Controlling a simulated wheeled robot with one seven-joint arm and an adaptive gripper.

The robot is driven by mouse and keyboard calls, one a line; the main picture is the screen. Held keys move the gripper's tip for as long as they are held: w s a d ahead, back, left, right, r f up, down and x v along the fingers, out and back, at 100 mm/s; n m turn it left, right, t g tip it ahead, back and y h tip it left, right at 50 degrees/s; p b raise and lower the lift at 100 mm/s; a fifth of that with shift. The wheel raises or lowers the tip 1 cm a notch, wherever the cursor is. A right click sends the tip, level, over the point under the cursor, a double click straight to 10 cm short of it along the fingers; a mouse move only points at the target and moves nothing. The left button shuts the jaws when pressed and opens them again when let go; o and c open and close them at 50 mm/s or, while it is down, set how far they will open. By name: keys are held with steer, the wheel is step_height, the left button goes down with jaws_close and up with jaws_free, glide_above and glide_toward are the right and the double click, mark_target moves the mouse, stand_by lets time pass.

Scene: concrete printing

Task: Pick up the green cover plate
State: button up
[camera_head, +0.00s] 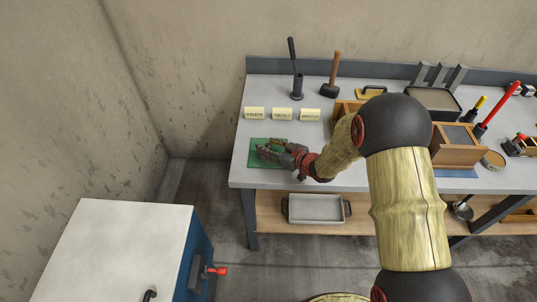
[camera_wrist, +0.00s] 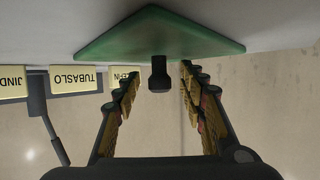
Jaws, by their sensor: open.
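The green cover plate (camera_head: 254,158) lies flat near the left end of the grey workbench. In the wrist view, which appears upside down, the plate (camera_wrist: 160,35) has a dark knob (camera_wrist: 159,78) standing up from its middle. My gripper (camera_head: 266,149) is over the plate, reaching in from the right, and hides part of it in the head view. In the wrist view my gripper (camera_wrist: 160,76) is open, with one finger on each side of the knob. A gap shows between the knob and both fingers.
Three cream label blocks (camera_head: 282,114) stand behind the plate. Farther back are a black-handled tool in a holder (camera_head: 297,86) and a mallet (camera_head: 331,88). Wooden boxes (camera_head: 457,146) stand to the right. A grey tray (camera_head: 316,208) sits on the lower shelf.

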steer(key=shift+w, duration=0.1)
steer(key=shift+c, duration=1.4)
steer(key=c, duration=0.7)
jaws_close()
